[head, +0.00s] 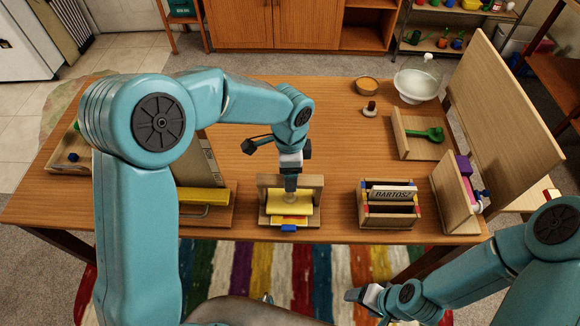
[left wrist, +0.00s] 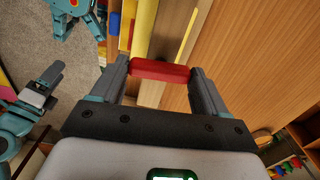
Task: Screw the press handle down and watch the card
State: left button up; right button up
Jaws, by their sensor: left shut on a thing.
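The small wooden press (head: 310,186) stands near the table's front edge, with a yellow plate (head: 278,207) inside its frame. A red-edged flat piece, perhaps the card, lies low under the plate, and a blue block (head: 288,228) sticks out in front. My left gripper (head: 290,180) is over the press, pointing down. In the left wrist view its fingers are shut on the ends of a red bar, the press handle (left wrist: 160,70). The gripper hides the handle and screw in the head view. My right gripper (head: 362,296) is off the table's front; its jaws are unclear.
Farther right are a tray with a green spoon (head: 430,135), a white bowl (head: 415,86) and an upright board (head: 500,100). The table middle is clear.

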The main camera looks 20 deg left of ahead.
pick_arm(q)
jog(key=shift+w+r+m+p, duration=0.1)
jog(key=shift+m+p, duration=0.05)
jog(key=shift+m, duration=0.8)
jog(key=shift+r+m+p, duration=0.1)
jog(key=shift+m+p, duration=0.05)
jog(key=shift+m, duration=0.8)
jog(key=o, duration=1.1)
jog(key=shift+c, duration=0.2)
jog(key=shift+f, duration=0.1)
notch_tip(320, 180, up, 16)
jog(key=shift+r, duration=0.2)
jog(key=shift+c, duration=0.3)
